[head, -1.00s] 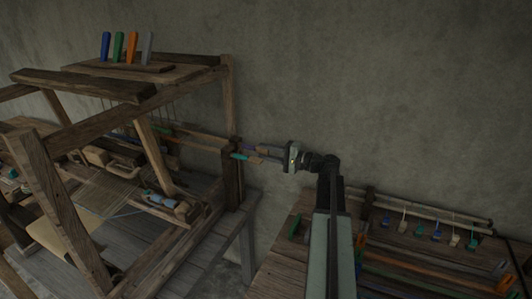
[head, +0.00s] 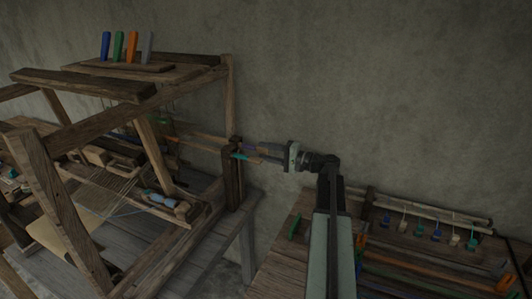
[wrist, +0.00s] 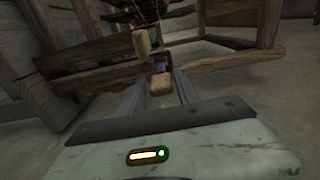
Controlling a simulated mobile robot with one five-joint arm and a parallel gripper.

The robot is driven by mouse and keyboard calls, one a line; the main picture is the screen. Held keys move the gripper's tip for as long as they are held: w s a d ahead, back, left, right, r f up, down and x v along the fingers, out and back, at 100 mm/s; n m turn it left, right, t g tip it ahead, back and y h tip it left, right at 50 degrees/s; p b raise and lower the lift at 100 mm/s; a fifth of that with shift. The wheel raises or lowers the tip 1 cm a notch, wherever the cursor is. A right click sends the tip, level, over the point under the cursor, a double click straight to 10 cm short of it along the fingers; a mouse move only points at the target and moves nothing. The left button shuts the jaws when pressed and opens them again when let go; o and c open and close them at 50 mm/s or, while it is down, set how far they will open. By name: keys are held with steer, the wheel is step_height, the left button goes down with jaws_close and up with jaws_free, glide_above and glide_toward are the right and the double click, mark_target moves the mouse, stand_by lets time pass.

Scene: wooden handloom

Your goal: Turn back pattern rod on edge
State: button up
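Two pattern rods stick out of the loom's right post towards my gripper. The back rod has a purple part and a tan wooden end (wrist: 161,86); its purple part (wrist: 158,68) shows just beyond that end in the wrist view. The front rod shows teal (head: 240,156) in the head view, and its tan end (wrist: 141,42) is outside my fingers in the wrist view. My gripper (head: 264,151) reaches left to the back rod. Its two fingers lie on either side of the tan end, which fills the gap, and appear shut on it. The rod's exact tilt is hard to see.
The loom's dark right post (head: 232,178) stands just left of my gripper. Coloured pegs (head: 118,47) stand on its top board. A wooden table (head: 285,262) with hanging coloured tags and rods is at lower right. The grey wall (head: 380,90) is behind.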

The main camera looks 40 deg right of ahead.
steer(key=v, duration=0.7)
steer(key=shift+s+d, duration=0.15)
steer(key=shift+s, duration=0.15)
